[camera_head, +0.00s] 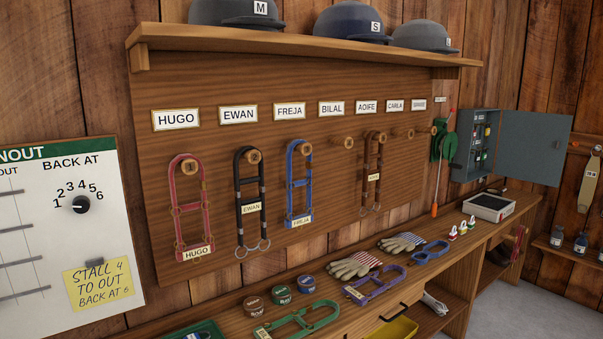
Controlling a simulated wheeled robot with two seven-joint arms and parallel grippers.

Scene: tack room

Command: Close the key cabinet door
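The grey key cabinet (466,150) is fixed to the wall at the right, past the end of the peg board. Its grey door (528,147) stands wide open, swung out to the right. Inside the cabinet, several small keys or tags (480,138) hang in the opening, too small to make out. Neither of my grippers shows in the head view.
A wooden counter (395,289) runs below the board, with gloves (355,265), halters and tins on it. A white box (488,206) stands on the counter below the cabinet. A green reel (446,146) with an orange-handled tool hangs just left of the cabinet.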

